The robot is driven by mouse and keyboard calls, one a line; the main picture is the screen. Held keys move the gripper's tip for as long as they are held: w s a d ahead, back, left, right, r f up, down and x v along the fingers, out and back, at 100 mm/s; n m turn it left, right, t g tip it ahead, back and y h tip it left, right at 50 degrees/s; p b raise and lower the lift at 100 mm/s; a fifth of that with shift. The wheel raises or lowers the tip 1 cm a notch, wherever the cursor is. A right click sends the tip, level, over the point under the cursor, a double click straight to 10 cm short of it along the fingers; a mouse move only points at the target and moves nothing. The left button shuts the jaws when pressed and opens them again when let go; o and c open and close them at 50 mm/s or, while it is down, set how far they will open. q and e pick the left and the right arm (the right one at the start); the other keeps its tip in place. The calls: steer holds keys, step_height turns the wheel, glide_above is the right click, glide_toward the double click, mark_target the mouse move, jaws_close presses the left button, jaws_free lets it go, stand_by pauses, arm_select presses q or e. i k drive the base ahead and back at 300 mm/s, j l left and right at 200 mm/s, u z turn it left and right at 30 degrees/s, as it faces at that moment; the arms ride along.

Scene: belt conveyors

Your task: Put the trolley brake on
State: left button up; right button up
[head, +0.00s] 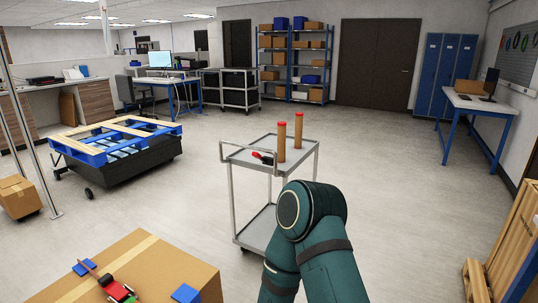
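The trolley (233,190) is a grey two-shelf cart in the middle of the head view, with a push handle on its left side. A lever with a red end and a dark body (262,157) sits at its top left edge, near the handle; I take it to be the brake, but it is too small to tell its position surely. Two brown cylinders with red tops, one nearer (282,143) and one farther (298,132), stand upright on the top shelf. A teal arm of mine bends in front of the trolley's lower right. Neither gripper shows.
A cardboard box (165,270) at the bottom left bears blue pads and a red and green item (116,290). A blue and wooden pallet (115,140) lies on a dark low base at left. Wooden crating (510,245) stands at right. Floor around the trolley is largely clear.

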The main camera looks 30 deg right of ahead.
mark_target(256, 154)
steer(key=i+l, duration=0.1)
steer(key=l, duration=0.55)
steer(key=i+l, duration=0.1)
steer(key=l, duration=1.2)
steer(key=i, duration=0.05)
